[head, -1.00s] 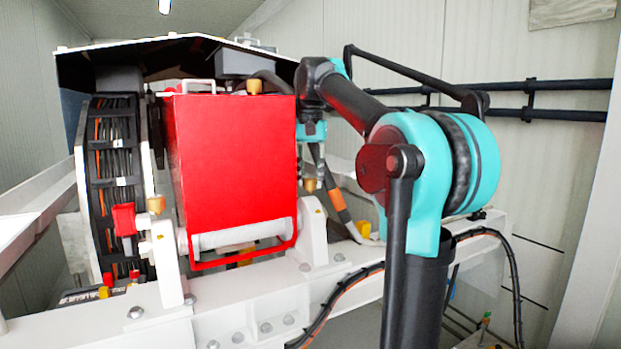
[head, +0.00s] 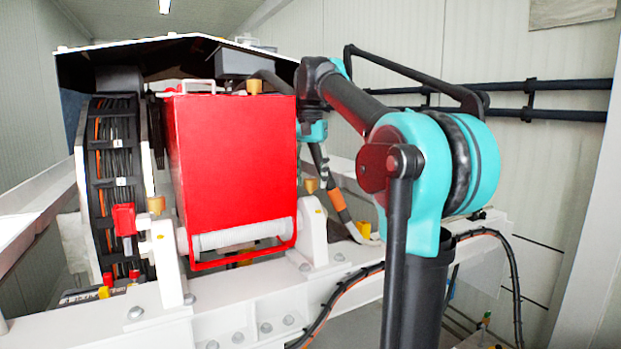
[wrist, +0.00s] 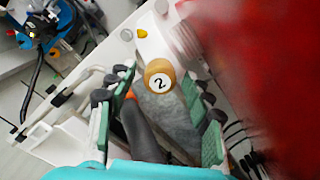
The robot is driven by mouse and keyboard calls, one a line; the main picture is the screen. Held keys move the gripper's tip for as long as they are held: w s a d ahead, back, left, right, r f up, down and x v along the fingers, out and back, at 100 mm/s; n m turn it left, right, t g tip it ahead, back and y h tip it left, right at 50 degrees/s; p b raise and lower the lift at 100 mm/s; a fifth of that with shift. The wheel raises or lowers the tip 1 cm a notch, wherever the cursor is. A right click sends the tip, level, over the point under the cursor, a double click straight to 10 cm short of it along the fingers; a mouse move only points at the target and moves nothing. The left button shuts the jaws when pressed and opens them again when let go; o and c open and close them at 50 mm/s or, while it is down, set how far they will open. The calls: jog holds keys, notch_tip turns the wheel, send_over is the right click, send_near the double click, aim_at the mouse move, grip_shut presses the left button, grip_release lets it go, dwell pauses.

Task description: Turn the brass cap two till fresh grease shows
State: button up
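The brass cap two (wrist: 160,77) shows its round face with a white disc and the number 2 in the wrist view. It sits at the white bearing bracket; in the head view I take it to be the brass cap (head: 311,186) on the right bracket. My gripper (wrist: 160,95) is open, with a teal-backed finger on either side. The cap is near the line between the fingertips, apparently just beyond them; I cannot tell whether either finger touches it. In the head view, the fingers are small and partly merged with the cable behind. No grease can be made out.
A large red guard box (head: 235,155) stands close left of my gripper and fills the right of the wrist view. Other brass caps sit on the left bracket (head: 156,205) and above the box (head: 254,86). An orange-banded hose (head: 338,198) runs behind the right bracket.

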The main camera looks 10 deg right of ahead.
aim_at(310, 178)
notch_tip(310, 178, up, 12)
dwell(0.8)
